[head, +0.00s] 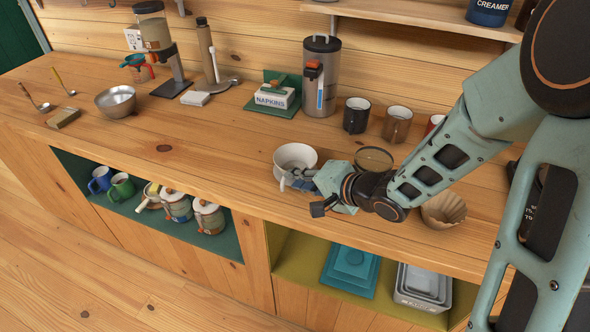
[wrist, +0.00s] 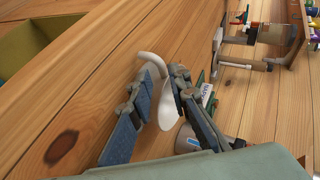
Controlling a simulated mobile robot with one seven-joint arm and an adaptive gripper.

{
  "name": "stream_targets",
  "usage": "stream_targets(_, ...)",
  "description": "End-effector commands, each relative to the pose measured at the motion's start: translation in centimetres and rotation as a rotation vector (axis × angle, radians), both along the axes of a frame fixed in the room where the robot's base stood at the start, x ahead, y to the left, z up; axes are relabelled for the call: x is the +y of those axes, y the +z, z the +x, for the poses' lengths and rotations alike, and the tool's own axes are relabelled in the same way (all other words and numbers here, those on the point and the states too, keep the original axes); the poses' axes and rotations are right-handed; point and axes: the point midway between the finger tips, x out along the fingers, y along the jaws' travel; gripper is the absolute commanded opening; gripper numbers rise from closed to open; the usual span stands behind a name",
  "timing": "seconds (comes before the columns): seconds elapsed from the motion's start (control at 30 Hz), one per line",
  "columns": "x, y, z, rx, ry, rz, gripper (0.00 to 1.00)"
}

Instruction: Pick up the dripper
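The dripper (head: 292,154) is a white round cup, open at the top, on or just above the wooden counter near its front edge, left of my gripper. In the wrist view, part of its white surface (wrist: 168,112) shows between the fingers, and a curved white part like a handle (wrist: 150,60) passes by the left fingertip. My gripper (head: 291,179) is at the dripper's front side. In the wrist view, the fingertips (wrist: 165,76) are close together with white between them. I cannot tell whether they press on it. The fingers hide part of the dripper.
Dark and brown mugs (head: 357,115), a steel canister (head: 321,80) and a napkin box (head: 274,96) stand behind. The counter left of the dripper is clear.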

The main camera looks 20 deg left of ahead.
Motion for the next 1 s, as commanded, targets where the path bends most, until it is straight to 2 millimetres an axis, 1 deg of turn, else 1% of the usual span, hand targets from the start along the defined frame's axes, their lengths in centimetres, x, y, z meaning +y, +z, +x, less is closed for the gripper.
stream_targets(0.3, 3.1, -1.9, 1.6, 0.002, 0.002, -0.001, 0.17)
stream_targets(0.4, 3.8, -2.3, 2.1, 0.001, 0.001, -0.001, 0.17)
stream_targets(0.67, 4.0, -2.4, 2.3, 0.0, -0.001, -0.001, 0.17)
stream_targets(0.7, 4.0, -2.4, 2.3, -0.001, -0.001, -0.001, 0.16)
stream_targets(0.83, 4.0, -2.4, 2.3, 0.0, -0.001, -0.001, 0.02)
stream_targets(0.87, 4.0, -2.4, 2.3, 0.0, -0.001, -0.001, 0.0)
stream_targets(1.0, 4.0, -2.4, 2.3, 0.0, -0.001, -0.001, 0.0)
